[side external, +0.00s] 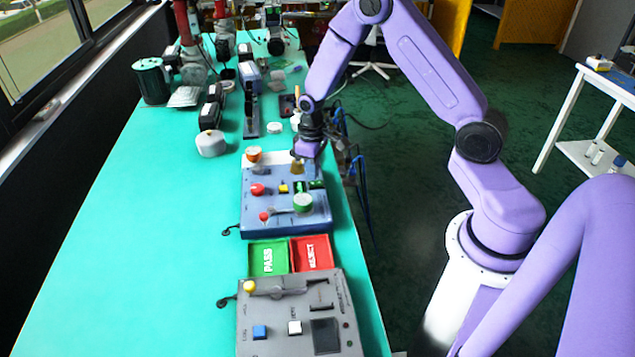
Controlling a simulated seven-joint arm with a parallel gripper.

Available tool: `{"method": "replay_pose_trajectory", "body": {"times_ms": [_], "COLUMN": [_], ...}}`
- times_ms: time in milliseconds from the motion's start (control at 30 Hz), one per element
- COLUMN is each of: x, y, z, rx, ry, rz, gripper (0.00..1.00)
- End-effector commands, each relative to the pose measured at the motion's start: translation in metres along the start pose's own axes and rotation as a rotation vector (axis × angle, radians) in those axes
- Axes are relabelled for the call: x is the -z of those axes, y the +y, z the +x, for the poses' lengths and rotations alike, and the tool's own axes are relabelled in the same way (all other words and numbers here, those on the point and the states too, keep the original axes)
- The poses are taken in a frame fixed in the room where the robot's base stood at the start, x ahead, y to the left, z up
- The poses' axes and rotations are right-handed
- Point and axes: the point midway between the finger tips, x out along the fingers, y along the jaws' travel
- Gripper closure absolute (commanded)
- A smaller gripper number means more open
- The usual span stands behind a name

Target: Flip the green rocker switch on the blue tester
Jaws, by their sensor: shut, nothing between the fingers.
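The blue tester (284,220) lies on the green bench, with several controls on its top face. Small dark green parts (316,184) sit near its right edge; one appears to be the green rocker switch, but its position is too small to read. My gripper (297,168) points down over the far right part of the tester, beyond the green parts. It is shut and empty. I cannot tell whether its tips touch the tester.
Red knobs (257,189) and a yellow button (283,188) are also on the tester. A green PASS tray (283,258), a red REJECT tray (326,252) and a grey tester (265,310) lie nearer the camera. The bench's left side is clear.

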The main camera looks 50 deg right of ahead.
Motion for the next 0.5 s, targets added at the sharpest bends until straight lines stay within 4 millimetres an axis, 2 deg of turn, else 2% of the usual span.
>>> {"method": "replay_pose_trajectory", "body": {"times_ms": [500], "x": [0.000], "y": [0.000], "z": [-0.036], "rx": [0.000], "ry": [0.001], "rz": [0.000], "gripper": [1.00]}}
